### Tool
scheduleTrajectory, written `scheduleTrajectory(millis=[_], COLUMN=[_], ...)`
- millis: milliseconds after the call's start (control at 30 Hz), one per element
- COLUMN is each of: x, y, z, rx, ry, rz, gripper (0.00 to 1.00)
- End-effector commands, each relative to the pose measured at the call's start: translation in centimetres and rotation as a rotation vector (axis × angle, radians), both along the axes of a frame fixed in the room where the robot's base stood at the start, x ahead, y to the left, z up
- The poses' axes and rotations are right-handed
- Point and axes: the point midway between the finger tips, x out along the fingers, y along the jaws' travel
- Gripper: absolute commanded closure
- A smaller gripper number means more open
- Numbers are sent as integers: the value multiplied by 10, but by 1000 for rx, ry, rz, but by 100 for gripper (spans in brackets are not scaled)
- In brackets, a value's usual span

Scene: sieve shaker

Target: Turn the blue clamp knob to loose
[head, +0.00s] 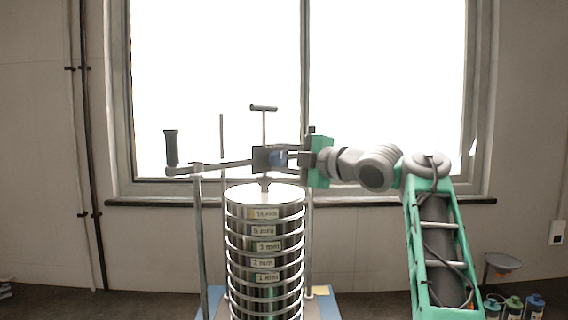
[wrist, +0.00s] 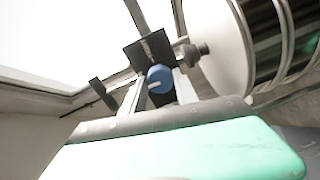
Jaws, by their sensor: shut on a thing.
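The blue clamp knob (head: 277,158) is on the dark clamp block (head: 262,160) of the bar above the sieve stack (head: 264,238). My gripper (head: 292,158) reaches in from the right and is shut on the knob. In the wrist view its two fingers (wrist: 160,90) lie on either side of the knob. The fingers hide part of the knob in the head view.
A black upright handle (head: 171,147) stands at the left end of the crossbar, and a T-handle (head: 264,108) rises above the block. Thin posts flank the stack. A funnel (head: 502,262) and several bottles (head: 513,306) stand at the lower right. The window is behind.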

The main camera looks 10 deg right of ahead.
Motion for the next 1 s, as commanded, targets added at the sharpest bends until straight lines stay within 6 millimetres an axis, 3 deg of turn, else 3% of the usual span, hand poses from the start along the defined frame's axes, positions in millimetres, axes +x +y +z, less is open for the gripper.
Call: scheduleTrajectory(millis=[633,667,900,1000], x=[0,0,0,0], y=[0,0,0,0], z=[0,0,0,0], rx=[-50,-50,-48,-48], ry=[-32,-32,-32,-32], rz=[0,0,0,0], gripper=[100,63,44,42])
